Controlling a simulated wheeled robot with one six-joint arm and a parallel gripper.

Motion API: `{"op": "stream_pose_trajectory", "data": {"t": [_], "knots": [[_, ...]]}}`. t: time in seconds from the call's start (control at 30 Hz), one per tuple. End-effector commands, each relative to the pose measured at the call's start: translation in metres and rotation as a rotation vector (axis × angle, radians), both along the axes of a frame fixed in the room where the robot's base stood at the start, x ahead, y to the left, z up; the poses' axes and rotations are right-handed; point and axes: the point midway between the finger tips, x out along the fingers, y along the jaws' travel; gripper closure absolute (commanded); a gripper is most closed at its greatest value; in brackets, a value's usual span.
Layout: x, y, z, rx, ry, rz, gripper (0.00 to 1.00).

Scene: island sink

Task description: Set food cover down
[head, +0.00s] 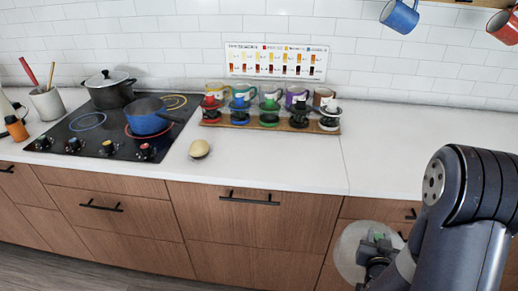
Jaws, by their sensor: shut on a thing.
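The food cover (349,247) is a pale, see-through round dome at the lower right in the head view. It is in front of the wooden drawer fronts, below the level of the countertop. My gripper (374,252) is shut on the food cover and overlaps it in the picture. A small green part shows between the fingers. The fingertips and the exact grip are partly hidden, and my arm covers the right side of the cover.
The white countertop (275,165) is clear in front and at right. A round yellowish item (199,149) lies near the stove (105,135), which carries a black pot (109,93) and a blue pan (147,117). A wooden rack (245,125) holds several mugs and coloured items.

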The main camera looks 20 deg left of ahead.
Motion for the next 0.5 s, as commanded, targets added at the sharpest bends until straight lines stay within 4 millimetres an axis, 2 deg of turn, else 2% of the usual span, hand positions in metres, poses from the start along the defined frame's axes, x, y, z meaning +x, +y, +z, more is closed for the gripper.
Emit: {"op": "stream_pose_trajectory", "data": {"t": [0.03, 0.5], "knots": [[-0.003, 0.011, 0.013, 0.001, -0.005, 0.003, 1.00], [-0.036, 0.097, 0.110, 0.008, -0.006, -0.045, 1.00]]}}
